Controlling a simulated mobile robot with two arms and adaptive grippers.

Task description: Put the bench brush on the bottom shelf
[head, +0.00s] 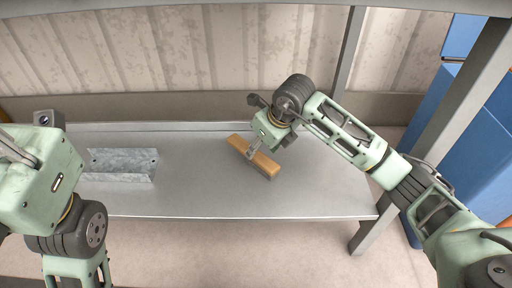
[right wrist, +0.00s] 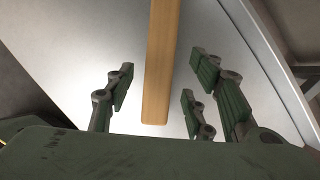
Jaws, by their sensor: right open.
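The bench brush (head: 240,143) has a long wooden back and lies on a grey metal surface (head: 205,195), right of its middle. My right gripper (head: 252,150) is just above the brush, with its fingers pointing down at the wood. In the right wrist view the brush's wooden back (right wrist: 161,60) runs between the open fingers (right wrist: 160,92), with gaps on both sides. Any bristles are mostly hidden beneath the wood. My left gripper (head: 18,155) is at the left edge, partly cut off, and its fingers cannot be made out clearly. I cannot tell which surface is the bottom shelf.
A galvanized metal channel piece (head: 120,165) lies on the left of the surface. A grey upright post (head: 348,55) and a sloping beam (head: 465,95) stand at the right. Blue boxes (head: 470,135) are behind them. The surface between channel and brush is clear.

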